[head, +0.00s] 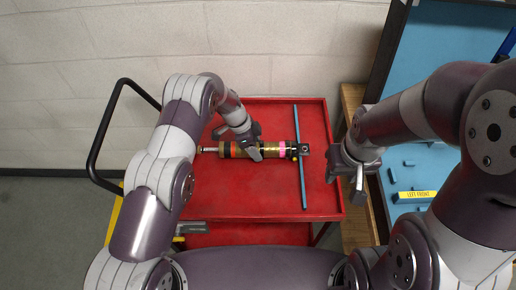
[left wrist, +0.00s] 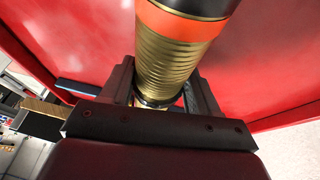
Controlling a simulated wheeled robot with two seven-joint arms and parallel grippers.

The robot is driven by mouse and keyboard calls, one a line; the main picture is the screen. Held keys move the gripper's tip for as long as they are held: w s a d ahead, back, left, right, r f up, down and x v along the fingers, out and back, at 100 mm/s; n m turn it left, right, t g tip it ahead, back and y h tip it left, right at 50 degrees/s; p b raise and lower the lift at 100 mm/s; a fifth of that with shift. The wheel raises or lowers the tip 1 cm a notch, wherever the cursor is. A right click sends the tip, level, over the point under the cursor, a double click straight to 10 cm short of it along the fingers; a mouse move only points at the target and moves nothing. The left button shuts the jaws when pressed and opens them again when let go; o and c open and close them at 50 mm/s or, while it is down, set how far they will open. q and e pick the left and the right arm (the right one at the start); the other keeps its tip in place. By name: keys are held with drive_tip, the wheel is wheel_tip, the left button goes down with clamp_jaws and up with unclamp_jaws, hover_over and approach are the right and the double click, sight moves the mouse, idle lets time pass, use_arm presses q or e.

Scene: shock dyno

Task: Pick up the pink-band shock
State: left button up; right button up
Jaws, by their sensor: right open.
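The pink-band shock (head: 281,149) lies on its side across the top of the red cart, its thin rod end to the left and its pink band toward the right. My left gripper (head: 250,150) is down over the middle of its body. In the left wrist view the gold threaded body of the shock (left wrist: 168,65), with an orange band, runs between the two fingers of my left gripper (left wrist: 162,95). The fingers are close along both sides; whether they press on it I cannot tell. My right gripper (head: 352,178) is open and empty, right of the cart's edge.
A blue-grey bar (head: 302,180) lies along the red cart top (head: 240,195) at the shock's right end. A black handle (head: 97,150) is at the cart's left. Right of it stands a blue surface (head: 430,70) with a yellow "LEFT FRONT" label (head: 417,195). A block wall is behind.

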sight(262, 146)
use_arm(q)
clamp_jaws()
drive_tip(key=shift+w+r, duration=0.1)
drive_tip(key=shift+w+r, duration=0.1)
drive_tip(key=shift+r, duration=0.7)
drive_tip(key=r, duration=0.2)
drive_tip(key=b, duration=0.1)
drive_tip(key=shift+s+d+r, duration=0.3)
drive_tip(key=shift+r, duration=0.1)
drive_tip(key=s+d+r+b, duration=0.2)
drive_tip(key=s+d+r, duration=0.4)
drive_tip(key=s+d, duration=0.1)
wheel_tip(262, 146, up, 9)
drive_tip(key=p, duration=0.3)
drive_tip(key=shift+s+d+f+p, duration=0.2)
drive_tip(key=shift+s+d+p, duration=0.15)
drive_tip(key=shift+s, duration=0.1)
